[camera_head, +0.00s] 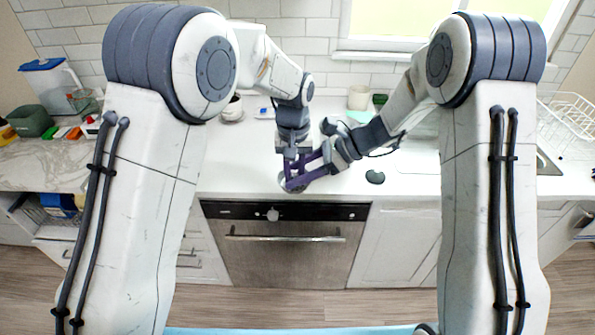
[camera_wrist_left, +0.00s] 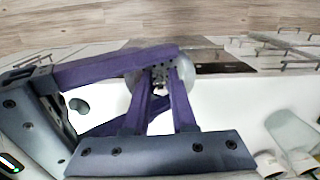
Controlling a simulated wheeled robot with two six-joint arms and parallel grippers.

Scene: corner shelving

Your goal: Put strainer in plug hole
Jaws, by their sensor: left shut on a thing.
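The strainer (camera_head: 291,187) is a small pale round piece low over the front of the white counter, mostly covered by purple fingers. It also shows in the left wrist view (camera_wrist_left: 134,88) as a pale disc behind the fingertips. My left gripper (camera_head: 291,172) points down and is shut on it; its fingertips also show in the wrist view (camera_wrist_left: 161,78). My right gripper (camera_head: 292,174) reaches in from the right, its purple fingers crossing close to the left ones. Whether its tips touch the strainer is unclear. I cannot make out the plug hole; my right arm covers part of the sink side.
A dark oval object (camera_head: 375,177) lies on the counter right of the grippers. A cup (camera_head: 232,108) and a pale container (camera_head: 359,97) stand at the back. A white dish rack (camera_head: 573,118) is at far right. A steel-fronted oven (camera_head: 285,250) is below.

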